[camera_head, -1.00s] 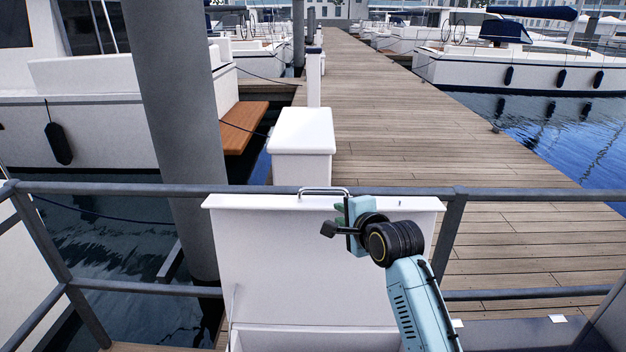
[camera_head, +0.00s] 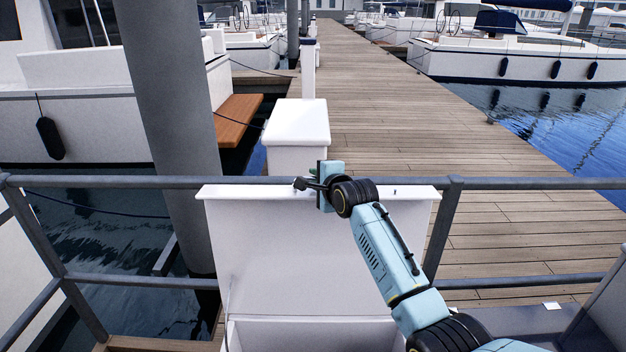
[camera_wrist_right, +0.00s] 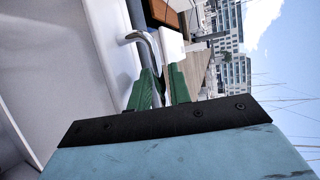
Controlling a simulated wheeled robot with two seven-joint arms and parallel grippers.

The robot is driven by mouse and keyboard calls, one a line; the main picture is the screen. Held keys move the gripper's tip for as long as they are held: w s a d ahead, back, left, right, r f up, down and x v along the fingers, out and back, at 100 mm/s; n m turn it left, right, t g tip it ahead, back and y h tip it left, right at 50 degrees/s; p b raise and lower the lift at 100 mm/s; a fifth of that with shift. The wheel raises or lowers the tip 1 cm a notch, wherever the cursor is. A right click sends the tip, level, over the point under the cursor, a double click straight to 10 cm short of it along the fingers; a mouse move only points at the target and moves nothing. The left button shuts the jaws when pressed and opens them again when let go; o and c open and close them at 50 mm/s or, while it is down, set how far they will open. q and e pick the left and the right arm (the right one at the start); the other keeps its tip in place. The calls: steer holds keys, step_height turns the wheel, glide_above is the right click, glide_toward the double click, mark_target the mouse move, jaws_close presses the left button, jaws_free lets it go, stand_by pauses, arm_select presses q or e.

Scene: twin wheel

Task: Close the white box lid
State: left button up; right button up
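The white box (camera_head: 310,319) stands at the bottom centre of the head view, with its opening partly visible. Its white lid (camera_head: 300,240) is raised upright against the railing and also fills the left of the right wrist view (camera_wrist_right: 60,75). My right gripper (camera_head: 318,180) is at that top edge. My left gripper is not in view.
A grey metal railing (camera_head: 120,182) runs behind the lid. A thick grey post (camera_head: 165,120) stands to the left. Beyond are a white dock box (camera_head: 298,122), a wooden pier (camera_head: 420,130), water and moored boats. A low grey surface (camera_head: 520,318) lies at the lower right.

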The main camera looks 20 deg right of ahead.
steer(key=shift+x, duration=1.15)
steer(key=shift+c, duration=0.3)
jaws_close()
